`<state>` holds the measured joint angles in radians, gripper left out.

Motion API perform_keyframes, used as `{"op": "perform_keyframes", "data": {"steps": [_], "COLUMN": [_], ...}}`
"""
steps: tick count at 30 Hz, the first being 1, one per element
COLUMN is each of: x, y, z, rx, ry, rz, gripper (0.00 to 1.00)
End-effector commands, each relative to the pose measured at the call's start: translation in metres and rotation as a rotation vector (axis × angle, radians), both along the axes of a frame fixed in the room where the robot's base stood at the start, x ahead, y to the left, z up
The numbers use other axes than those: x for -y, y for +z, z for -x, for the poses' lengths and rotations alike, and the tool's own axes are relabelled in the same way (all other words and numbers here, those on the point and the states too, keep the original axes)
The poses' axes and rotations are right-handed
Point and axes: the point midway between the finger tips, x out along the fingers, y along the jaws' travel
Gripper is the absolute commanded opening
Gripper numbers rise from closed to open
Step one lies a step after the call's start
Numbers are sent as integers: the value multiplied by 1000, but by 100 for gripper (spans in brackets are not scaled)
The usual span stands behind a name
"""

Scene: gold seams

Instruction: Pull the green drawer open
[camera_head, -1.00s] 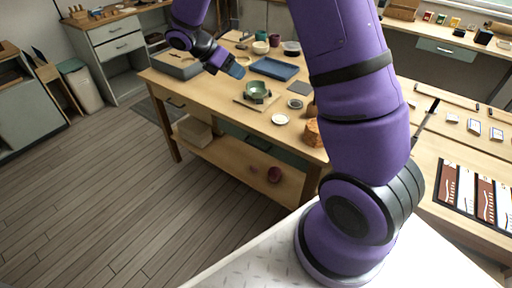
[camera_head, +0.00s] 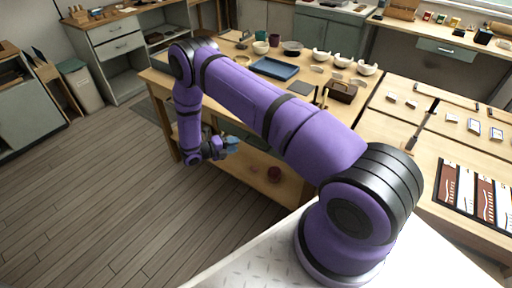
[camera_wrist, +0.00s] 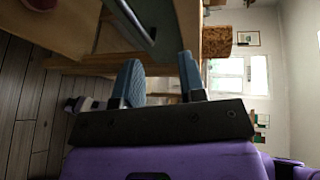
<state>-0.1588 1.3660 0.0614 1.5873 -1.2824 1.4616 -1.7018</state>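The green drawer (camera_head: 232,128) is under the front edge of the wooden workbench, partly hidden behind my arm in the head view. In the wrist view its grey-green front (camera_wrist: 180,22) fills the top middle, with a long grey bar handle (camera_wrist: 133,22) across it. My gripper (camera_head: 232,143) is low in front of the bench, at about drawer height. In the wrist view my gripper (camera_wrist: 160,75) has its two blue fingers apart with nothing between them. The handle lies just beyond the fingertips; whether they touch cannot be told. The drawer looks shut.
The workbench (camera_head: 235,72) has a blue tray (camera_head: 274,68), bowls and a dark wooden box (camera_head: 341,91) on top. A lower shelf (camera_head: 252,169) holds a dark red pot (camera_head: 274,174). Another greenish drawer (camera_head: 446,49) is at the back right.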

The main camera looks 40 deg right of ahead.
Motion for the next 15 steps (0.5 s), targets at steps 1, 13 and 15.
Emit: {"op": "perform_keyframes", "data": {"steps": [1, 13, 15], "x": [0, 18, 30], "y": [-14, -42, -44], "z": [3, 10, 11], "rx": [-35, -115, -115], "ry": [21, 65, 64], "rz": [9, 30, 30], "gripper": [37, 37, 37]}}
